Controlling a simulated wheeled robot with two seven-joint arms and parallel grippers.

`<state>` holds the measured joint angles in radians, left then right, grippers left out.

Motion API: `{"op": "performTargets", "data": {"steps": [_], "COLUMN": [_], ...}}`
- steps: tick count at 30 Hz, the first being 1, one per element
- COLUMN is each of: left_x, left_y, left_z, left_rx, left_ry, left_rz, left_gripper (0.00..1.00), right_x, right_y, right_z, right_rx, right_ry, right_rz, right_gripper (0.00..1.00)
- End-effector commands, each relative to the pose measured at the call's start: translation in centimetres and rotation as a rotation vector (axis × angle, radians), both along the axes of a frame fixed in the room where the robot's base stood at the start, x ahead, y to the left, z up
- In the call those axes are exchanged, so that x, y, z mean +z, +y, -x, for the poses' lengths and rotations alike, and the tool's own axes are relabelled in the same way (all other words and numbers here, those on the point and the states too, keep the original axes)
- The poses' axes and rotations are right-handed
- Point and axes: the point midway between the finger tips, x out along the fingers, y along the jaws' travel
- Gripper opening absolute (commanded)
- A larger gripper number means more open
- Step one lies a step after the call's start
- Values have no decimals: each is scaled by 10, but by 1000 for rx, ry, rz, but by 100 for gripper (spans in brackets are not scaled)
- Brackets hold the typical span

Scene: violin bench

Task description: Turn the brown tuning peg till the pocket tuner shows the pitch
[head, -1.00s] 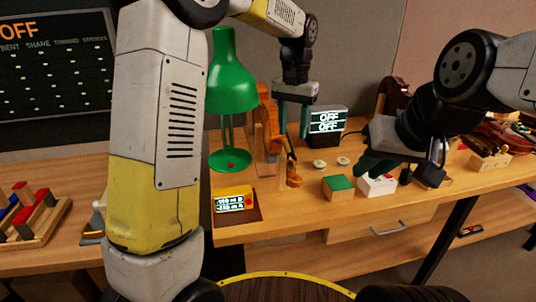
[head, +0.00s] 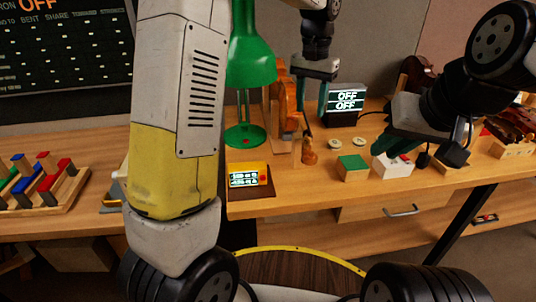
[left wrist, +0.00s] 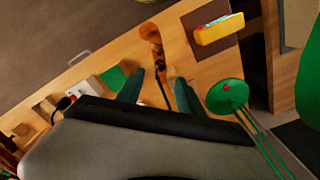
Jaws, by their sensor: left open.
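The wooden violin scroll and peg box (head: 309,152) stand upright on the bench in the head view; they also show in the left wrist view (left wrist: 151,33). The brown tuning peg is too small to pick out clearly. My left gripper (head: 309,108) is open and empty, pointing down just above the scroll. In the left wrist view its green fingers (left wrist: 158,92) are apart, with the scroll beyond them. The yellow pocket tuner (head: 246,176) lies on a dark mat; its lit readout is too small to read. My right gripper (head: 402,143) hangs at the right; its finger gap is unclear.
A green lamp (head: 250,60) stands left of the scroll. A display reading OFF (head: 345,103) is behind it. A green-topped block (head: 352,167) and a white box (head: 392,165) lie to the right. Two pale discs lie between. Bare bench lies in front of the scroll.

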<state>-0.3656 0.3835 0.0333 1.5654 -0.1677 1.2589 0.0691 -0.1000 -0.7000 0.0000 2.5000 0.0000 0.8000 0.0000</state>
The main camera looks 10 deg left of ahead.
Motion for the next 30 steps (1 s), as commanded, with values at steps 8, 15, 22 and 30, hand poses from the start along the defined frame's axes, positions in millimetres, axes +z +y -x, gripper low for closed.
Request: {"op": "performTargets", "data": {"steps": [8,15,22,30], "left_x": [-34,-68,-78,-78], "left_y": [1,1,0,0], "left_z": [1,0,0,0], "left_rx": [0,0,0,0], "left_ry": [5,2,1,0], "left_rz": [-2,-2,-1,-1], "left_gripper": [44,44,44,26], "right_x": [0,0,0,0], "right_y": [0,0,0,0], "right_z": [0,0,0,0], "right_rx": [0,0,0,0], "right_ry": [0,0,0,0], "right_rz": [0,0,0,0], "right_gripper": [19,19,19,19]}}
